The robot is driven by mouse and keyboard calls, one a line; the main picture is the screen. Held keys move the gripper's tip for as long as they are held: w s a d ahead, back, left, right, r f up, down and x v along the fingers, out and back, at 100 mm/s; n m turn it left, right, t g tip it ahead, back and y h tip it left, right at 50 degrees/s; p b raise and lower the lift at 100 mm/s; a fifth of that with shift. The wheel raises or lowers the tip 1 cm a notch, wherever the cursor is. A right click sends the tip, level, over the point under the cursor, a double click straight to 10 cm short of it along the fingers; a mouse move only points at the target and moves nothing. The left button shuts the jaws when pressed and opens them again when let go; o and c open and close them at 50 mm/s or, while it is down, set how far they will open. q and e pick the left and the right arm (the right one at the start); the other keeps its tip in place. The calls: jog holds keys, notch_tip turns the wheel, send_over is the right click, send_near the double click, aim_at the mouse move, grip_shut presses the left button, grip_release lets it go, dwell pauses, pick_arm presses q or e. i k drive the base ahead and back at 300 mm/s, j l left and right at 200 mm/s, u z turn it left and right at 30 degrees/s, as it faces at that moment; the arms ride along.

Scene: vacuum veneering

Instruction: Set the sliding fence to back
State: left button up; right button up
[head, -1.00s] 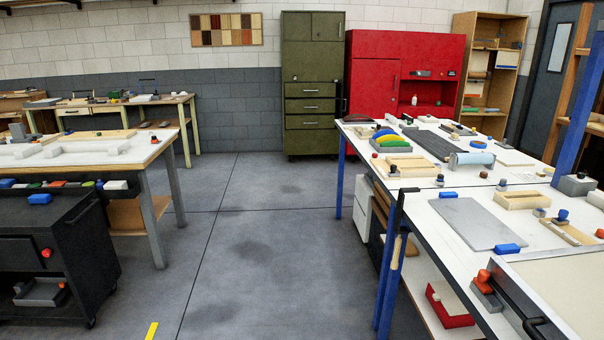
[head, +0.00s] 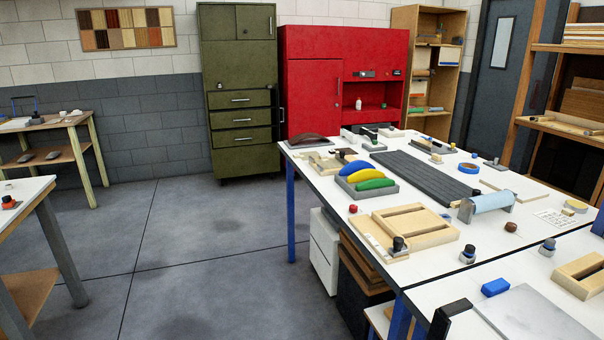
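Neither of my grippers is in view. A pale wooden jig (head: 372,232) lies on the near end of the white worktable, with a raised wooden frame (head: 415,224) and a dark knob (head: 398,243) on its near side. Another wooden fixture (head: 330,162) stands at the table's far left corner. A further light wooden piece (head: 581,272) lies at the right edge. I cannot tell for certain which of these carries the sliding fence, or where the fence is set.
The white worktable (head: 322,190) also holds a tray with coloured curved pieces (head: 362,187), a dark ribbed panel (head: 425,174) and a light blue roll (head: 492,202). A green cabinet (head: 240,90) and a red cabinet (head: 316,95) stand behind. The grey floor (head: 200,240) left of the table is clear.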

aim_at(341, 157)
jog(key=i+j+z, duration=0.2)
jog(key=i, duration=0.15)
jog(key=i+j+z, duration=0.25)
jog(key=i+z, duration=0.15)
jog(key=z, duration=0.15)
jog(key=i+j+z, duration=0.1)
jog(key=z, duration=0.15)
jog(key=i+j+z, duration=0.35)
jog(key=j, duration=0.3)
jog(key=i+j+z, duration=0.15)
jog(key=j, duration=0.25)
jog(key=i+j+z, duration=0.2)
jog(key=j, duration=0.2)
